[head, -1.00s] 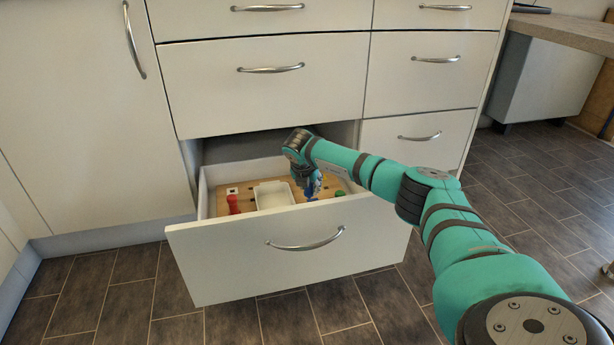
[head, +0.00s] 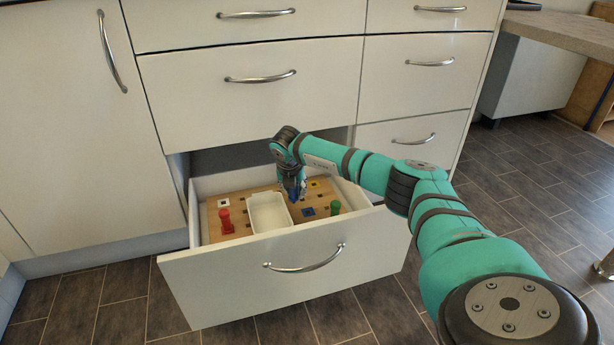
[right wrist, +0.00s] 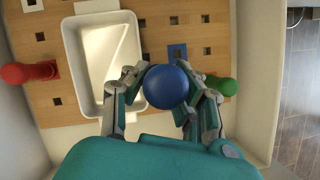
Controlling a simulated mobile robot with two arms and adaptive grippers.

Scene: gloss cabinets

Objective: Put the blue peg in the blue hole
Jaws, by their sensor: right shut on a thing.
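My right gripper (head: 292,192) is over the open drawer, beside the white tray, pointing down. It is shut on the blue peg (right wrist: 165,86), whose round top shows between the fingers in the right wrist view. The peg's lower end is hidden there. The blue-framed square hole (head: 308,211) is in the wooden board, to the right of the gripper in the head view. I cannot tell the peg's height over the board. My left gripper is not in view.
The white tray (head: 252,219) sits on the board (head: 240,198). A red peg (head: 226,221) stands to its left, a green peg (head: 335,207) near the right side. Yellow (head: 314,184) and white (head: 223,202) framed holes also show. The drawer front (head: 290,275) and walls enclose the board.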

